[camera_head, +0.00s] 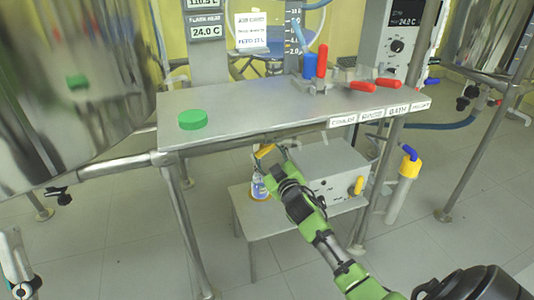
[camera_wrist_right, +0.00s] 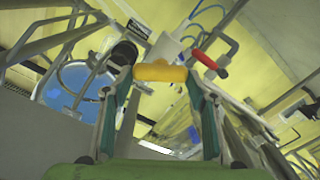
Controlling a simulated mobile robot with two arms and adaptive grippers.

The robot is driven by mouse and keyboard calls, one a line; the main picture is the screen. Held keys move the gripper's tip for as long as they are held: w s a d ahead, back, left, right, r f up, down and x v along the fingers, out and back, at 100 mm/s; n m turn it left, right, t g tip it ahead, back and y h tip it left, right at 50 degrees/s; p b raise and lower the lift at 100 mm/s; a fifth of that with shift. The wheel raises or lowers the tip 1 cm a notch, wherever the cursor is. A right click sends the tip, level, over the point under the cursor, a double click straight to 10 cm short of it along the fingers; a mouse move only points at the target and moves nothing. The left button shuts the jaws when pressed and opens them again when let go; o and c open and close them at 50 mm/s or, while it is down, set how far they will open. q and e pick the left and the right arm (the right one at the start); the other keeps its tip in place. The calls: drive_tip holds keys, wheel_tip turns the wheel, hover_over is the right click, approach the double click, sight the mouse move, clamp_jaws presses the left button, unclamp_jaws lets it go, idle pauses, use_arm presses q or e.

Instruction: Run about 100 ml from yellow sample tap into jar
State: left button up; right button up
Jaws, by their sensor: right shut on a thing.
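My right gripper (camera_head: 271,166) reaches under the front edge of the steel table. It is shut on the yellow tap handle (camera_head: 264,151). In the right wrist view the yellow handle (camera_wrist_right: 160,73) lies crosswise between the two fingertips (camera_wrist_right: 158,82). A small clear jar (camera_head: 260,188) with a bluish label stands on the low stand, below and just left of the gripper. My gripper partly hides it, and its fill level is too small to tell. A green lid (camera_head: 193,119) lies on the tabletop at the left.
The low stand (camera_head: 248,225) also carries a grey box (camera_head: 330,165) with a yellow knob, right of my wrist. Red-handled valves (camera_head: 322,60) stand on the table (camera_head: 250,100). A large steel vessel (camera_head: 70,90) fills the left. A table leg (camera_head: 375,180) is close to my arm.

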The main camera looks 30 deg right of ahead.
drive_tip(key=o, duration=1.1)
drive_tip(key=v, duration=1.2)
